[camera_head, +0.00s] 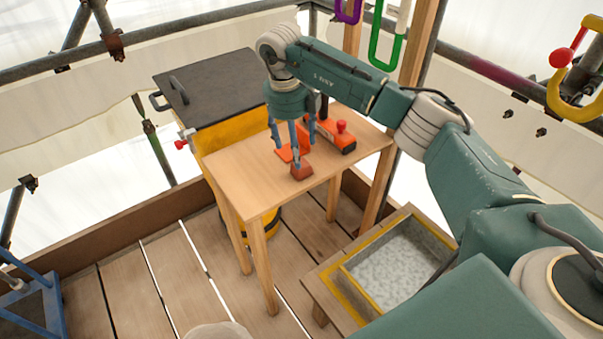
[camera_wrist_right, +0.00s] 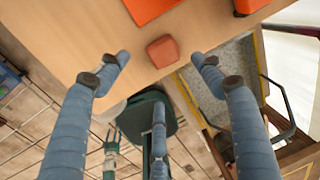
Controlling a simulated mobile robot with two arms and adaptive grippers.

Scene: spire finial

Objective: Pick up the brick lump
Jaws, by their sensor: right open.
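The brick lump (camera_head: 301,172), a small reddish-brown block, lies on the wooden table (camera_head: 245,165) near its front edge. In the right wrist view the lump (camera_wrist_right: 162,51) lies just beyond the spread fingertips, nearly midway between the two upper ones. My right gripper (camera_head: 291,158) points down over the table, its fingers apart and empty, with the lump close by its fingertips. The gripper also shows in the wrist view (camera_wrist_right: 160,72). A small teal-grey shape low in the wrist view may be my left gripper (camera_wrist_right: 112,143); its fingers are too small to read.
An orange flat piece (camera_head: 287,153) lies close behind the lump. An orange-and-black tool with a red knob (camera_head: 338,133) stands farther right. A grey-filled tray (camera_head: 350,283) stands below the table's right side. A dark-lidded yellow box (camera_head: 210,85) stands behind.

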